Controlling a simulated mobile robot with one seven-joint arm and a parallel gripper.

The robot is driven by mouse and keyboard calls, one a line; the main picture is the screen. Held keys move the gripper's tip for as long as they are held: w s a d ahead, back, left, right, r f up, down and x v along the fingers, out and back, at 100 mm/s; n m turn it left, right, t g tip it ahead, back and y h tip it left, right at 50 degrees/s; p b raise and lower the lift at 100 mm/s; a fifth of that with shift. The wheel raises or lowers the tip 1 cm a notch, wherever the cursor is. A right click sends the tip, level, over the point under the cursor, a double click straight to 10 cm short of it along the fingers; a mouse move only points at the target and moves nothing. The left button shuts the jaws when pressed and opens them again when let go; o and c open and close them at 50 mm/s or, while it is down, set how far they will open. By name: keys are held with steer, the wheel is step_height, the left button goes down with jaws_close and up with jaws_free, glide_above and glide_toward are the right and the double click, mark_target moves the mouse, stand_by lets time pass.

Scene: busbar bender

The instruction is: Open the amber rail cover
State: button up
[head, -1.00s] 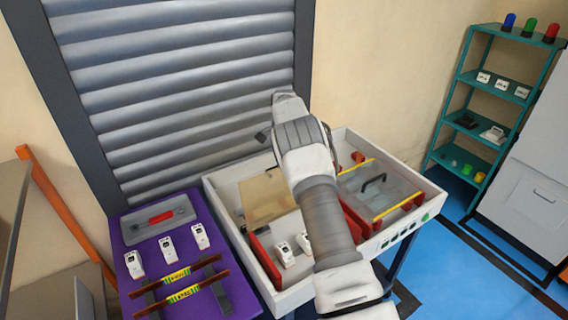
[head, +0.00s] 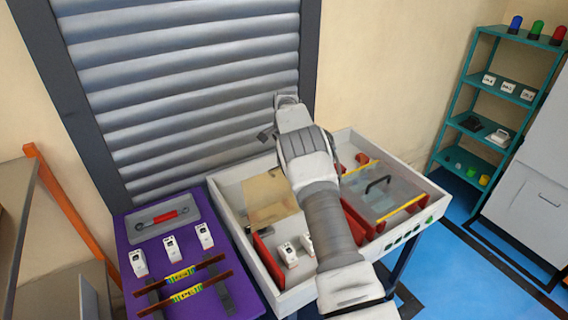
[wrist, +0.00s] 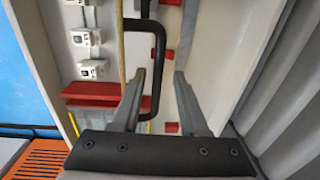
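The amber rail cover (head: 270,192) is a tan see-through panel at the back left inside the white tray. In the wrist view it shows nearly edge-on as a thin tan strip (wrist: 122,45), so it looks tilted up from the tray floor. A black bar handle (wrist: 159,50) stands out from its right side. My gripper (wrist: 160,74) is open, with the handle's lower part between or just beyond its fingers; I cannot tell if they touch it. In the head view my arm hides the fingertips and this handle.
A clear cover (head: 385,190) with a black handle lies at the tray's right. White modules (head: 288,254) and red barriers (head: 266,258) sit beside the amber cover. The shutter (head: 190,90) is close behind the tray (head: 228,187). A purple panel (head: 205,305) stands left.

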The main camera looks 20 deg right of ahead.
steer(key=shift+d, duration=0.15)
steer(key=shift+r, duration=0.3)
step_height(320, 180, up, 17)
steer(key=s+p, duration=0.1)
steer(key=shift+d+f, duration=0.1)
